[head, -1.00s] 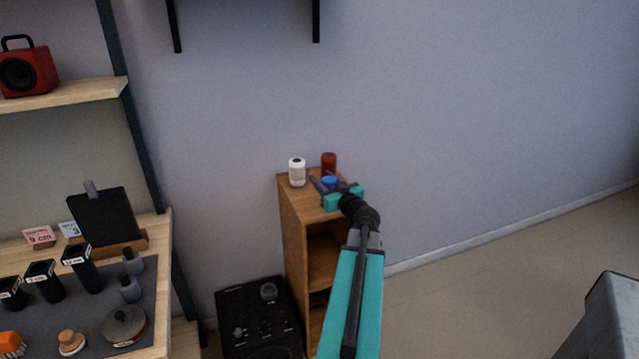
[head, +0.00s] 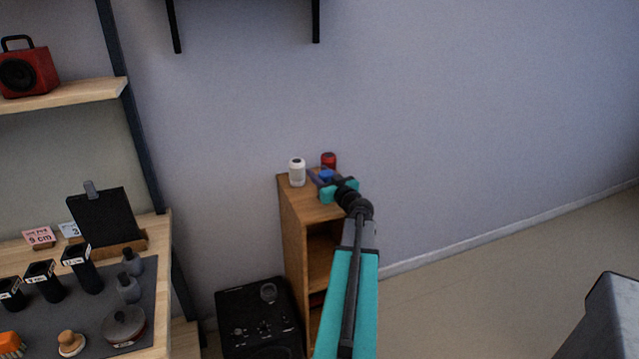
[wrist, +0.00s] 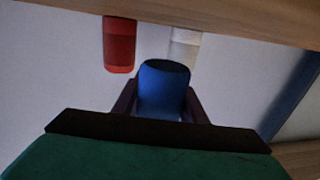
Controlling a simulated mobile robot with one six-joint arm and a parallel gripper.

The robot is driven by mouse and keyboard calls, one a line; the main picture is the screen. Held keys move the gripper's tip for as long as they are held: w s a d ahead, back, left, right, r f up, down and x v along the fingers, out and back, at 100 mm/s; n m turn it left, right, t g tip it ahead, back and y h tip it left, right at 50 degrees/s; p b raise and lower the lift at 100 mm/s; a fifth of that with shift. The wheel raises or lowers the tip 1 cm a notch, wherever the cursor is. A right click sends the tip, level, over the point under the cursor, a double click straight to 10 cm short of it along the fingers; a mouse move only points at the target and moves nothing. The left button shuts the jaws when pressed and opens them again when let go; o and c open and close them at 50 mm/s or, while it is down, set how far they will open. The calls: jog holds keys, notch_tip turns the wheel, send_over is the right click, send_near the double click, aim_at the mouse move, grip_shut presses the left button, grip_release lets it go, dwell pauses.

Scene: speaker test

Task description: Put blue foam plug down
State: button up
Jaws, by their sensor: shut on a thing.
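The blue foam plug (wrist: 163,88) sits between the two dark fingers of my gripper (wrist: 160,100) in the wrist view, and the gripper is shut on it. In the head view the plug (head: 326,175) shows as a small blue shape over the top of the wooden cabinet (head: 298,206). My gripper (head: 322,178) is there too, close to the cabinet top. Whether the plug touches the top cannot be told. The plug's lower part is hidden by the gripper in the wrist view.
A white cylinder (head: 297,172) and a red cylinder (head: 329,160) stand on the cabinet top, near the plug. They also show in the wrist view, white (wrist: 184,47) and red (wrist: 119,45). A black speaker-like box (head: 258,318) stands left of the cabinet.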

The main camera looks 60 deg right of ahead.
jog(key=shift+w+d+f, duration=0.2)
jog(key=shift+f, duration=1.6)
jog(key=shift+f, duration=0.1)
jog(key=o, duration=1)
jog(key=shift+s+a, duration=0.2)
jog(key=shift+s, duration=0.05)
jog(key=shift+b+v, duration=0.35)
jog(key=shift+v, duration=5.4)
